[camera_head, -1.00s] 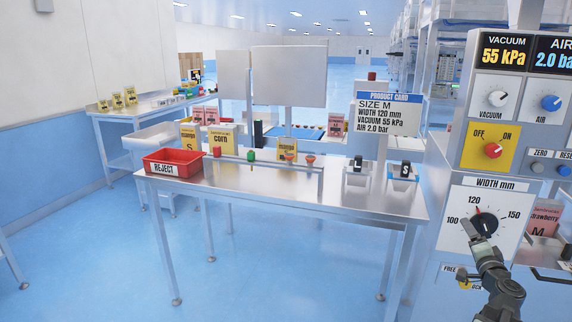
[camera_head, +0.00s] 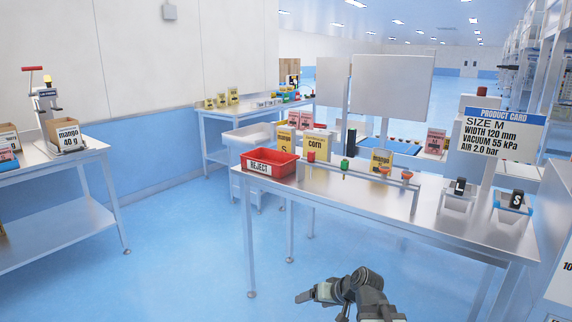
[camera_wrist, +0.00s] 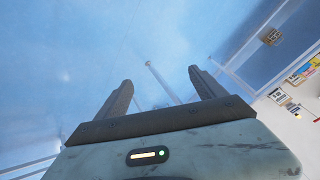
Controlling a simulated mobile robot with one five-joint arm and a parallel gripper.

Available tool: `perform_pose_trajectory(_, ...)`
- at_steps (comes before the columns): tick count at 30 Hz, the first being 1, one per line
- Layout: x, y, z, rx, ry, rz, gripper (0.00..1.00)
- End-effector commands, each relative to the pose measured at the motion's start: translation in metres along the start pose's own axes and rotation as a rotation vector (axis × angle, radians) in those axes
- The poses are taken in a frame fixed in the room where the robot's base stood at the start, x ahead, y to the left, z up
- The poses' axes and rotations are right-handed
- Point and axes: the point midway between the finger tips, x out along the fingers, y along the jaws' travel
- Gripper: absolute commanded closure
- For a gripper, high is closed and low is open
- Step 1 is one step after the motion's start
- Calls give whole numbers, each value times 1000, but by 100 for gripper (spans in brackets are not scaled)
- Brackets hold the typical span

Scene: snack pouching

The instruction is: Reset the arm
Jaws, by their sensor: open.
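My gripper (camera_wrist: 160,92) shows in the wrist view with its two dark fingers apart and nothing between them. Blue floor and a thin metal table leg show beyond the fingers. In the head view my gripper (camera_head: 303,297) is at the bottom, over the floor in front of the steel table, and the arm is folded low. The gripper touches nothing that I can see.
The steel table (camera_head: 440,229) carries a red reject bin (camera_head: 269,163), a rail with coloured knobs, several pouches and two small holders. A product card (camera_head: 505,130) stands at its right. Another bench (camera_head: 50,178) is at the left. The floor between is clear.

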Motion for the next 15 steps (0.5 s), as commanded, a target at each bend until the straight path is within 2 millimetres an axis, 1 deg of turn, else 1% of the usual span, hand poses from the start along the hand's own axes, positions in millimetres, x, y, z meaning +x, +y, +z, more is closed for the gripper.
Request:
perform_pose_trajectory(1, 8, -8, 25, -38, -96, 44, 20)
perform_pose_trajectory(2, 9, -6, 39, -53, -152, 80, 20)
perform_pose_trajectory(3, 7, 0, 55, -62, -221, 133, 20)
perform_pose_trajectory(4, 4, 8, 67, -63, -269, 176, 20)
perform_pose_trajectory(6, -10, 32, 89, -42, -365, 280, 20)
perform_pose_trajectory(8, -24, 50, 105, -16, -440, 368, 20)
perform_pose_trajectory(9, -35, 61, 116, 9, -491, 427, 20)
perform_pose_trajectory(10, -44, 67, 125, 37, -530, 471, 20)
perform_pose_trajectory(11, -50, 68, 134, 94, -564, 495, 20)
perform_pose_trajectory(12, -67, 57, 118, 91, -552, 489, 20)
perform_pose_trajectory(15, -89, 44, 102, 88, -550, 487, 20)
